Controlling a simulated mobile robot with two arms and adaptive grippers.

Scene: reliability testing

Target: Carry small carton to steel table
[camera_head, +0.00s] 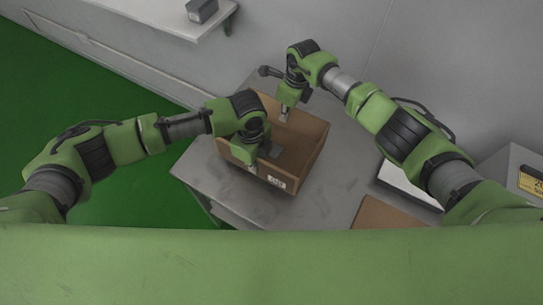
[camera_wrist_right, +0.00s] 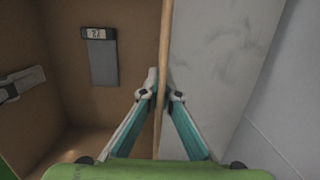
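The small carton (camera_head: 312,150) is an open-topped brown box with a white label on its front wall. It appears to rest on the grey steel table (camera_head: 320,205). My right gripper (camera_head: 284,114) is at the carton's back wall. In the right wrist view its fingers (camera_wrist_right: 163,93) stand on either side of the thin carton wall (camera_wrist_right: 165,45), their tips close against it. My left gripper (camera_head: 252,168) is at the carton's front left wall; its fingers are mostly hidden by its own body.
A grey block with a white label (camera_wrist_right: 102,60) lies inside the carton. A white shelf (camera_head: 170,15) with a grey box (camera_head: 202,11) is on the wall at the upper left. A brown surface (camera_head: 385,214) and a grey cabinet (camera_head: 515,165) are at the right. Green floor (camera_head: 130,200) is open at left.

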